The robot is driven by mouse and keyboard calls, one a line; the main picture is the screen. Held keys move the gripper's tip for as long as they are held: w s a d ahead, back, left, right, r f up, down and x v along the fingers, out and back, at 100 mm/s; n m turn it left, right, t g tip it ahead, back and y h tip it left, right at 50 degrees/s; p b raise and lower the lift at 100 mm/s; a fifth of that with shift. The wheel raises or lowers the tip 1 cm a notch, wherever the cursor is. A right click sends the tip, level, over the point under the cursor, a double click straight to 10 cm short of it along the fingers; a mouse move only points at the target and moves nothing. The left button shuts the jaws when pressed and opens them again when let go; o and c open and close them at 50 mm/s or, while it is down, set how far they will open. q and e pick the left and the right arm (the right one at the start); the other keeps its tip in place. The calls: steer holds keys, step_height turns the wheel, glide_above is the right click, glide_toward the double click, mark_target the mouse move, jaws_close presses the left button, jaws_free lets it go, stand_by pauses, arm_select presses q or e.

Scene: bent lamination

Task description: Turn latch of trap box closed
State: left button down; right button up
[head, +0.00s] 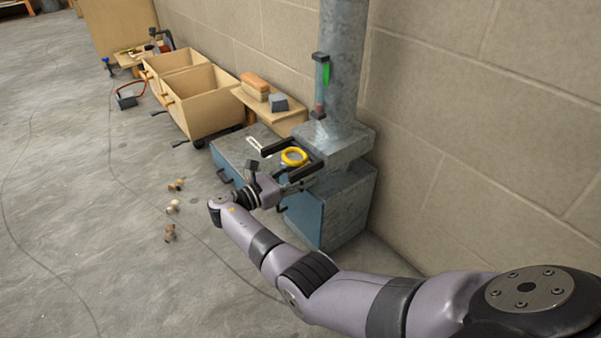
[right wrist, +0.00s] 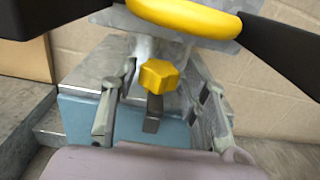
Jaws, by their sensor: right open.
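The trap box (head: 345,205) is a blue box with galvanised metal faces, standing against the wall under a grey vertical pipe. A yellow ring (head: 294,156) shows at its top; it also shows at the top of the right wrist view (right wrist: 185,17). My right gripper (head: 310,152) is open, its black fingers on either side of the ring with space between. I cannot tell whether they touch it. In the right wrist view a yellow faceted knob (right wrist: 159,75) with a dark tab below shows in front of the blue box. I cannot tell which yellow part is the latch. My left gripper is not in view.
Open wooden boxes (head: 205,100) and a small shelf (head: 272,112) with a brick and a grey block stand along the wall to the left. A green-marked tube (head: 321,85) is on the pipe.

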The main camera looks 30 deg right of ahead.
steer(key=a, duration=1.1)
steer(key=shift+s+a, duration=0.35)
